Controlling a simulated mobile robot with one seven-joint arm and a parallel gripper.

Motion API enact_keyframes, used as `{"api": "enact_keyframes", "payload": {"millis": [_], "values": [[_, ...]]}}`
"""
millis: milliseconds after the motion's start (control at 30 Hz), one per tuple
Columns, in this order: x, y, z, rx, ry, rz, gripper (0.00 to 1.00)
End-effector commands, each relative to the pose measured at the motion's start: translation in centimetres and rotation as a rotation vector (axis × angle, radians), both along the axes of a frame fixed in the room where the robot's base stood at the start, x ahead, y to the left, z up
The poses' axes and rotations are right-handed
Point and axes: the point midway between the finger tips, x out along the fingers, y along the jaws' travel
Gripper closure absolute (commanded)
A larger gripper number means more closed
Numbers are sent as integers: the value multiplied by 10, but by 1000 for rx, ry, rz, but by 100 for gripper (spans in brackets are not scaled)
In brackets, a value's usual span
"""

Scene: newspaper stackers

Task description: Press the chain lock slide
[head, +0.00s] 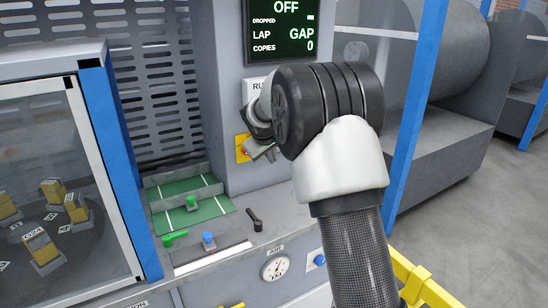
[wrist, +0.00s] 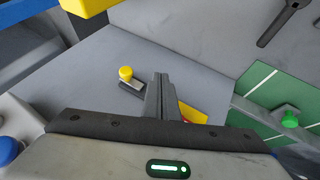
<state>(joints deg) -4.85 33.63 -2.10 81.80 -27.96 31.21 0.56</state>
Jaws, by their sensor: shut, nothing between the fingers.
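No part in view carries a readable chain lock slide label, so I cannot tell for certain which one it is. A yellow knob on a small dark slide-like base (wrist: 128,82) sits on the grey panel in the wrist view, just left of my gripper (wrist: 159,82). My gripper is shut and empty, its fingertips pointing at the panel; contact cannot be judged. In the head view my gripper (head: 262,152) is partly hidden behind my wrist, in front of the grey column. A yellow plate with red (head: 242,149) shows beside it, and in the wrist view it (wrist: 195,115) is partly covered by the fingers.
Below lie a green panel with a green knob (head: 192,203), a green lever (head: 174,239), a blue knob (head: 208,241) and a black lever (head: 254,220). A display (head: 281,28) reading OFF hangs above. Blue posts (head: 414,120) stand right; a glazed case (head: 60,180) stands left.

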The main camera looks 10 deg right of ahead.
Motion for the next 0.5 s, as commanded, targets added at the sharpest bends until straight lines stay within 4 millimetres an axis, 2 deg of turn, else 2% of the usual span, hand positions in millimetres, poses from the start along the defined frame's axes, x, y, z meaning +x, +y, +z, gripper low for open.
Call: {"api": "enact_keyframes", "payload": {"millis": [33, 200, 333, 500], "values": [[-8, 4, 19, 0, -9, 2, 100], [-32, 13, 48, 1, -8, 2, 100], [-45, 18, 64, 1, -7, 3, 100], [-54, 22, 75, 0, -5, 2, 100]]}}
